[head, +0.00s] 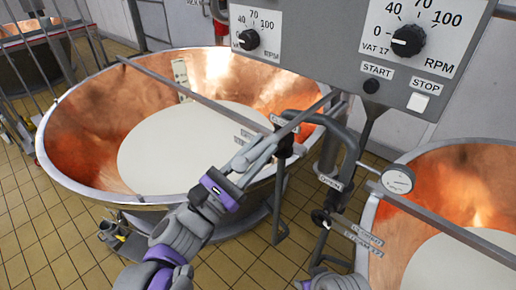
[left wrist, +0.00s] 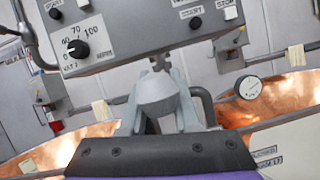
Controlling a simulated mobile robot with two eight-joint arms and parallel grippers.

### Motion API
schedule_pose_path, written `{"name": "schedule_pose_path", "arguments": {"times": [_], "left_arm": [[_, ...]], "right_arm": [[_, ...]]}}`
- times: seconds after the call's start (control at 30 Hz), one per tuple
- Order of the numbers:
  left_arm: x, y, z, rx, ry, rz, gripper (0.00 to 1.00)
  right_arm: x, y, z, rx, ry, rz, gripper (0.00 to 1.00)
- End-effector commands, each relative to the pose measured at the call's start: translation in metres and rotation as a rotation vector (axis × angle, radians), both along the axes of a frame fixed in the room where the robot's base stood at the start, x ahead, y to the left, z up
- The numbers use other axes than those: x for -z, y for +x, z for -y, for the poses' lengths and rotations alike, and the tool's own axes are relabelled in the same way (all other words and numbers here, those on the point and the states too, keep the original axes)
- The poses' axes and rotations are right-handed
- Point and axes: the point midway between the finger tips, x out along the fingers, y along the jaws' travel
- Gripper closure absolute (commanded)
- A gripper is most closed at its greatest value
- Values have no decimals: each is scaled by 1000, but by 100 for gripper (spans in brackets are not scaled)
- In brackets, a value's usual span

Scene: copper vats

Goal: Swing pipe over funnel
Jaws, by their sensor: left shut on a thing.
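A grey curved pipe (head: 338,128) rises between the two copper vats and arches toward the left vat. Its dark lower outlet end (head: 286,146) hangs near the left vat's right rim. My left gripper (head: 268,148) reaches in from below and is shut at this end. In the left wrist view, my left gripper (left wrist: 158,100) has its fingers around a pale grey rounded piece (left wrist: 156,92); I cannot tell which part of the pipe this is. I cannot make out a funnel clearly.
The left copper vat (head: 85,115) and right copper vat (head: 430,185) hold pale liquid, with bars across them. A control box (head: 340,40) with dials hangs above. A round gauge (head: 398,179) stands by the right vat.

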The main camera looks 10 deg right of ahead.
Motion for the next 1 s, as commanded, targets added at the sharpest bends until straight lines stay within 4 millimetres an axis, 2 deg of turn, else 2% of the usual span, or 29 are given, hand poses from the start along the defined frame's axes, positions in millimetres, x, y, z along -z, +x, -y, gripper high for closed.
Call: {"name": "schedule_pose_path", "arguments": {"times": [0.13, 0.17, 0.3, 0.33, 0.67, 0.77, 1.0], "left_arm": [[-5, 1, 0, 4, -11, 2, 100], [-5, 1, 0, 4, -11, 2, 68], [-4, 1, 0, 3, -9, 1, 43], [-4, 1, 0, 3, -9, 1, 40], [0, -1, -3, 0, -4, 0, 40], [4, -7, -11, -3, -3, 1, 40], [23, -32, -49, -5, -4, 0, 40]], "right_arm": [[-1, 0, 0, 0, 0, 1, 50], [-1, 0, 0, 0, 0, 1, 50], [-1, 0, 0, 0, 0, 0, 50], [-1, 0, 0, 0, 0, 0, 50], [0, 0, 0, 0, 0, 0, 50], [2, -1, 0, 0, 0, -1, 50], [9, -3, 0, 0, 0, -5, 50]]}}
